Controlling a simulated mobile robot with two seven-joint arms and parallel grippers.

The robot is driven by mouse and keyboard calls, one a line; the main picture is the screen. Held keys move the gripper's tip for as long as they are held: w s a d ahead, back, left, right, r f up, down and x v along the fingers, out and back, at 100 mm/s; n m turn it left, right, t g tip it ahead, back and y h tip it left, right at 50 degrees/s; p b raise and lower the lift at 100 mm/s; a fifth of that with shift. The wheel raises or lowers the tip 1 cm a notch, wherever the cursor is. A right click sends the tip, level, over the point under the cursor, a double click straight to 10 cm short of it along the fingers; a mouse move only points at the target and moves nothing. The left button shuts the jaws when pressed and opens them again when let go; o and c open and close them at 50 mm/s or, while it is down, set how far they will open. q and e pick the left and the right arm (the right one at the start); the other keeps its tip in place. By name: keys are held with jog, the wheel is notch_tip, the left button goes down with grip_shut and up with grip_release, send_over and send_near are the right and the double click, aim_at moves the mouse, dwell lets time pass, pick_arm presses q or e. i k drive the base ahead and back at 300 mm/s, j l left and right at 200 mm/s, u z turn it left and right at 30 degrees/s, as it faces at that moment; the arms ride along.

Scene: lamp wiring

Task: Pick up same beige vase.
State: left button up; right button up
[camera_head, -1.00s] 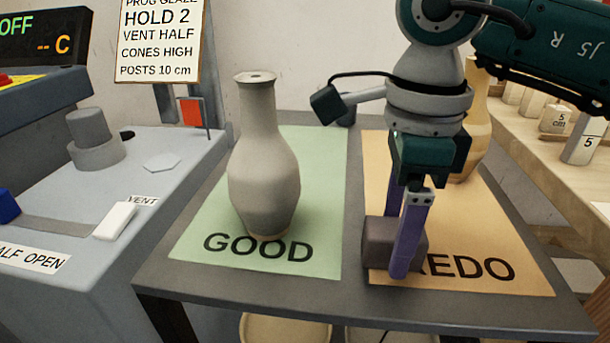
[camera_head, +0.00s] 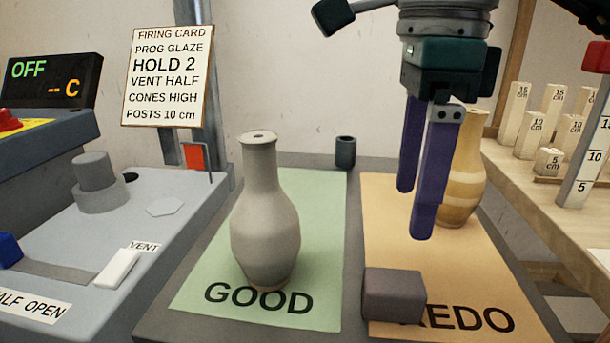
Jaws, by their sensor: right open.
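A plain grey-beige vase (camera_head: 265,230) stands upright on the green GOOD mat (camera_head: 320,250). A yellow-beige vase with paler bands (camera_head: 465,180) stands on the orange REDO mat (camera_head: 480,270), partly hidden behind my right gripper. My right gripper (camera_head: 414,212) is open and empty, its purple fingers pointing down in front of the banded vase. Whether it touches that vase cannot be told. A grey-brown block (camera_head: 393,295) lies on the REDO mat below the fingers, covering part of the lettering. My left gripper is not in view.
A kiln-like unit with a knob (camera_head: 96,180) and a firing card (camera_head: 166,75) stands at left. A small dark cup (camera_head: 345,152) is at the table's back. Labelled posts (camera_head: 515,112) stand on the wooden shelf at right.

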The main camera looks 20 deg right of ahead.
aim_at(464, 191)
jog(key=z, duration=1.45)
